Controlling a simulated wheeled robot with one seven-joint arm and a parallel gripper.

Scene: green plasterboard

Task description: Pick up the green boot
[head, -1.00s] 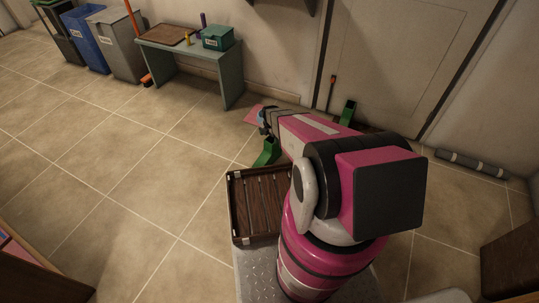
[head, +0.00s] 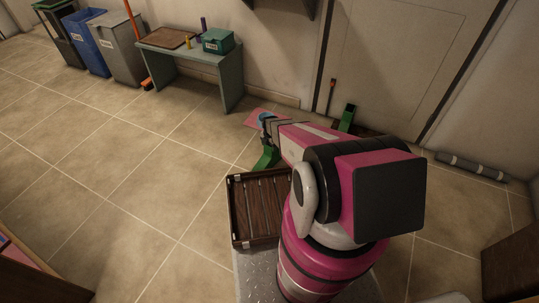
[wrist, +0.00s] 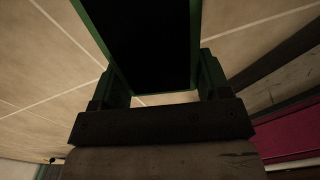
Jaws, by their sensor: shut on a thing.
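The green boot (head: 266,158) shows in the head view just beyond the wooden tray, partly covered by my arm. In the wrist view the green boot (wrist: 195,45) appears as a dark opening with a green rim between my fingers. My gripper (wrist: 155,82) is shut on the boot, with one finger at each side of it. In the head view my gripper is mostly hidden behind my arm. I cannot tell whether the boot is clear of the floor.
A slatted wooden tray (head: 237,212) lies in front of my arm. Another green object (head: 347,113) stands by the door. A pink mat (head: 250,117) lies on the floor. A teal table (head: 230,88) and bins (head: 122,55) line the wall.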

